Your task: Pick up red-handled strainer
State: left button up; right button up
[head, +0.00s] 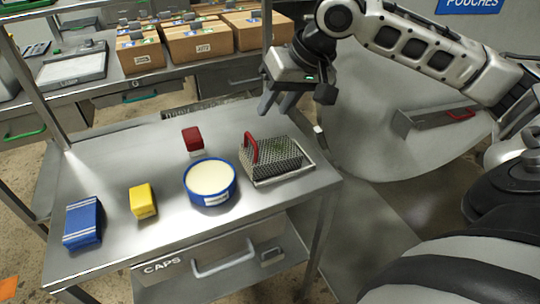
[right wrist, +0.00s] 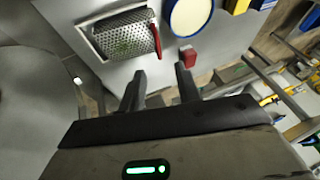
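The strainer (head: 276,158) is a perforated metal basket with an upright red handle (head: 251,149) at its left side. It stands in a shallow metal tray (head: 306,159) at the right end of the steel table. In the right wrist view the strainer (right wrist: 122,40) is at the upper left, with the red handle (right wrist: 155,38) facing the fingers. My right gripper (head: 277,106) is open and empty. It hangs above and behind the strainer, apart from it, fingers pointing down. It also shows open in the right wrist view (right wrist: 159,71). My left gripper is not in view.
A blue-rimmed round tub (head: 211,181) stands just left of the strainer. A red block (head: 193,139), a yellow block (head: 143,201) and a blue pack (head: 83,222) lie further left. Cardboard boxes (head: 198,38) line the back bench. Bare steel lies between the items.

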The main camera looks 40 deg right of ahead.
aim_at(251, 137)
jog(key=shift+m, duration=0.5)
jog(key=x, duration=0.9)
jog(key=w+x, duration=0.1)
jog(key=x, duration=0.3)
jog(key=shift+w+d+f+b, duration=0.1)
jog(key=shift+w+d+b, duration=0.1)
jog(key=shift+d+b, duration=0.15)
grip_shut()
dwell(0.5)
